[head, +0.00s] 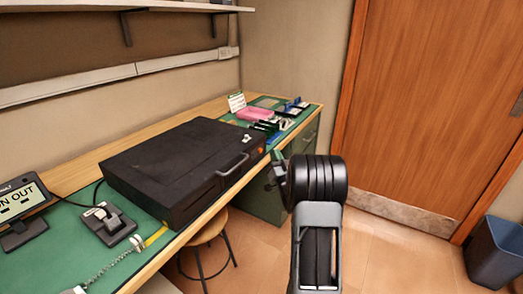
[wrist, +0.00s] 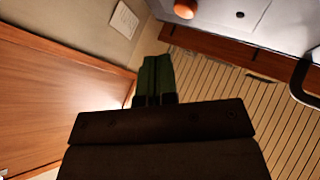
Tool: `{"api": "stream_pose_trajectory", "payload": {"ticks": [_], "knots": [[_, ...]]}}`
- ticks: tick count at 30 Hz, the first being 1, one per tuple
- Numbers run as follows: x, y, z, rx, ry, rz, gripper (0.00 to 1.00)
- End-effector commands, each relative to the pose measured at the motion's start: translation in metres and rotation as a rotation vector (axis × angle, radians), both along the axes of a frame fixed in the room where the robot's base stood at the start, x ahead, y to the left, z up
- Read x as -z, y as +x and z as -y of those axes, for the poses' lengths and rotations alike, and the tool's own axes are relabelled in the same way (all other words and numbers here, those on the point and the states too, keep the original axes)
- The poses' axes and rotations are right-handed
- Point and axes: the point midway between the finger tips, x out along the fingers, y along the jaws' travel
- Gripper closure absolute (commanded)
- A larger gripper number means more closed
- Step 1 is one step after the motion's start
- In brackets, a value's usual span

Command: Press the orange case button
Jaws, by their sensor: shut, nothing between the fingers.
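The black case (head: 165,165) lies closed on the green-topped bench, its handle (head: 233,165) on the front side. A small orange button (head: 259,150) shows at the right end of that front. My gripper (head: 277,157) is in front of the case's right end, mostly hidden behind my wrist in the head view. Its green fingers (wrist: 157,75) are together and empty, pointing toward the button's side, with a visible gap to it.
A pink item (head: 254,114) and several small parts lie on the bench beyond the case. A stool (head: 208,232) stands below the bench front. A small device (head: 108,224) and a sign display (head: 20,205) sit left of the case. The floor toward the door (head: 440,110) is clear.

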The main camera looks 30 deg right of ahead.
Motion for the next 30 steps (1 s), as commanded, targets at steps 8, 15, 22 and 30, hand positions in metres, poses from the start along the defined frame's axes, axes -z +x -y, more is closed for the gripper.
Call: {"api": "stream_pose_trajectory", "payload": {"ticks": [8,15,22,30], "knots": [[0.001,0.016,-0.009,-0.001,-0.001,0.002,1.0],[0.001,0.019,-0.01,0.0,0.0,0.001,1.0],[0.0,0.019,-0.01,0.0,0.0,0.001,1.0],[0.001,0.019,-0.01,0.0,0.0,0.001,1.0]]}}
